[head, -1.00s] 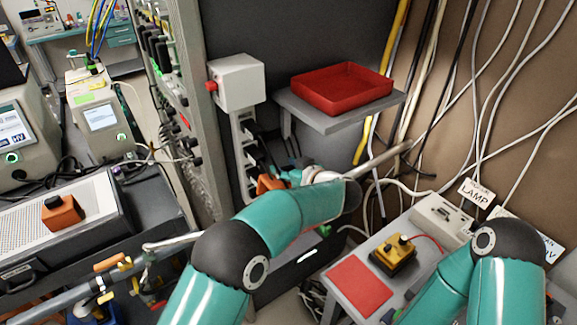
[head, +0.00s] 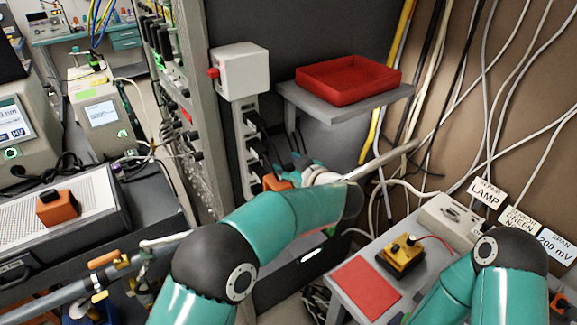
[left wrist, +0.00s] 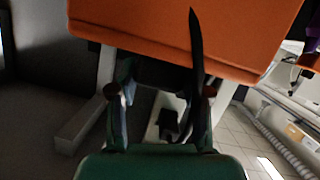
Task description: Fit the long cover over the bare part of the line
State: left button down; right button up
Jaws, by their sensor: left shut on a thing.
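The long cover is an orange piece (left wrist: 180,30) filling the top of the left wrist view. My left gripper (left wrist: 163,95) is shut on a dark part below it. In the head view a small orange patch of the cover (head: 275,182) shows beside my left gripper (head: 292,178), which my own arm largely hides. The line is a grey pipe (head: 48,306) at lower left, with a paler, thinner stretch (head: 165,240) beyond its clamps. A grey rod (head: 385,159) of like slope shows beyond my arm. I cannot tell whether the cover touches the line. My right gripper is out of view.
A red tray (head: 348,80) stands on a grey shelf above my left gripper. A grey box with a red button (head: 240,72) and black plugs are close by. An orange block with a black knob (head: 58,207) lies on a perforated panel at left. A yellow device (head: 402,258) stands at right.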

pick_arm(q)
jog(key=shift+f+b, duration=1.95)
jog(key=shift+f, duration=2.75)
jog(key=shift+c, duration=2.2)
grip_release()
notch_tip(320, 180, up, 10)
jog(key=shift+f, duration=0.1)
